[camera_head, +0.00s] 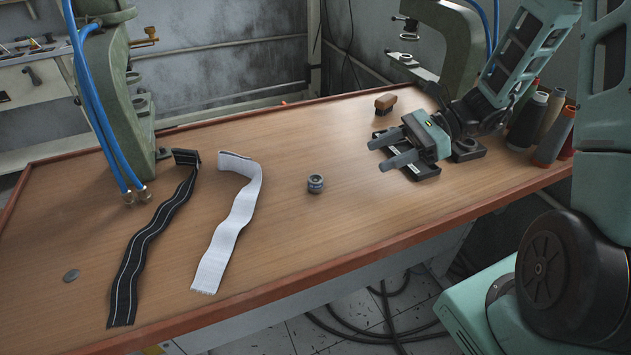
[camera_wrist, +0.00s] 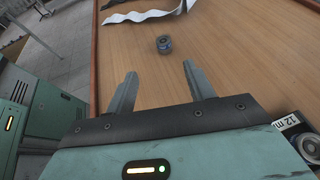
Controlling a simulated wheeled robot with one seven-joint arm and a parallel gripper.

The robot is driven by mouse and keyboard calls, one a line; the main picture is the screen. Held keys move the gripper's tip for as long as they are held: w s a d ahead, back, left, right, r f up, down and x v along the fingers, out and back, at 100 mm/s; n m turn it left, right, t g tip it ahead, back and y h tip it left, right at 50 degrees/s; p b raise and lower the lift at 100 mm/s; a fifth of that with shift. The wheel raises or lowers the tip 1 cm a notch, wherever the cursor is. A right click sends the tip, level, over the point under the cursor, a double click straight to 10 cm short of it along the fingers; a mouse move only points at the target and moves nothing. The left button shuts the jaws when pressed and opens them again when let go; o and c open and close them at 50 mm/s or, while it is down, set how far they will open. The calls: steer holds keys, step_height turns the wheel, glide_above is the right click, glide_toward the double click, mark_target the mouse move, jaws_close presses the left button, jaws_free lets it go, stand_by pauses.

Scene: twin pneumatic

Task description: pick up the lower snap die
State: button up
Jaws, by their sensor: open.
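A small grey metal cylinder (camera_head: 316,183), which looks like the snap die, stands upright on the wooden table (camera_head: 270,265) near its middle. In the wrist view it shows as a small dark bluish ring-topped piece (camera_wrist: 164,44), ahead of the fingers and between their lines. My gripper (camera_head: 378,155) is open and empty, above the table to the right of the cylinder and apart from it. Its two fingers (camera_wrist: 159,72) point toward the cylinder in the wrist view. Another round bluish metal piece (camera_wrist: 309,148) sits beside a "12 m" label at the wrist view's right edge.
A black striped strap (camera_head: 150,245) and a white strip (camera_head: 230,220) lie left of the cylinder. Green presses stand at the back left (camera_head: 115,110) and back right (camera_head: 455,45). Thread cones (camera_head: 555,137) stand at the right. Table around the cylinder is clear.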

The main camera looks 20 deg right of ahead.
glide_toward(315, 180)
steer(key=x, duration=0.4)
steer(key=shift+s+a+f+p, duration=0.1)
steer(key=shift+s+a+p, duration=0.05)
steer(key=shift+s+p, duration=0.2)
steer(key=shift+w+p+x, duration=0.2)
steer(key=shift+p+x, duration=0.05)
steer(key=shift+x, duration=1.25)
steer(key=shift+w+p+x, duration=0.2)
steer(key=shift+x, duration=1.3)
steer(key=shift+c, duration=0.3)
jaws_close()
